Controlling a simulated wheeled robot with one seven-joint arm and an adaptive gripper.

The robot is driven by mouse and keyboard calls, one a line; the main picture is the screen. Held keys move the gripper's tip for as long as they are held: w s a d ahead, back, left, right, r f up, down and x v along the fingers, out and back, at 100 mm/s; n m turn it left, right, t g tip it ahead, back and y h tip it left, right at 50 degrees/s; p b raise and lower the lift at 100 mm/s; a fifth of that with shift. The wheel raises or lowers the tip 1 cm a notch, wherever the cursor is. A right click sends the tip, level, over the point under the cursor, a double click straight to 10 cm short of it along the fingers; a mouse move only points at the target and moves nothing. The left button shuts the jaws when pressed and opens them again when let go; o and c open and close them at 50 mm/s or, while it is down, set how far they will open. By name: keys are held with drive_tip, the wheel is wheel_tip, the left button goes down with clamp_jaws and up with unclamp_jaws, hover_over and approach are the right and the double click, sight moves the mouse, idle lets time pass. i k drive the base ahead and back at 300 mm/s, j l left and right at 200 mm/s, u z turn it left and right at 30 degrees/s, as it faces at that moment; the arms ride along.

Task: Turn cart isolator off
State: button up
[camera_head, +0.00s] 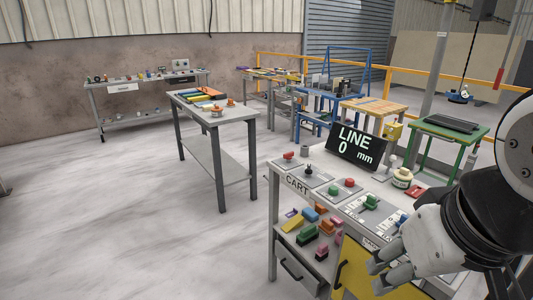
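A panel-topped workbench (277,173) stands at front right, with a "CART" label (297,186) at its left front corner. Near that label are a red-topped control (289,155) on a grey plate and a dark control (309,169) on a pale plate. Which one is the isolator, and its position, are too small to tell. My gripper (379,277) is at lower right, in front of the bench's yellow front, right of and nearer than the CART label. Its two fingers point left and are apart, with nothing visible between them.
Colored blocks (307,235) lie on the shelf below. A grey table (221,116) stands behind left. The floor at left is clear.

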sight(288, 155)
drive_tip(key=z, duration=0.35)
drive_tip(key=i+j+z, duration=0.25)
drive_tip(key=z, duration=0.15)
drive_tip(key=i+j+z, duration=0.2)
drive_tip(key=j+z, duration=0.15)
drive_tip(key=j, duration=0.2)
drive_tip(key=i+j, duration=0.15)
drive_tip(key=j, duration=0.2)
drive_tip(key=i+j+z, duration=0.1)
drive_tip(key=j, duration=0.25)
drive_tip(key=i+j, duration=0.15)
drive_tip(key=j, duration=0.2)
drive_tip(key=i+j, duration=0.15)
drive_tip(key=j, duration=0.2)
drive_tip(key=i+j+z, duration=0.1)
drive_tip(key=j, duration=0.25)
drive_tip(key=i+j, duration=0.15)
drive_tip(key=j, duration=0.2)
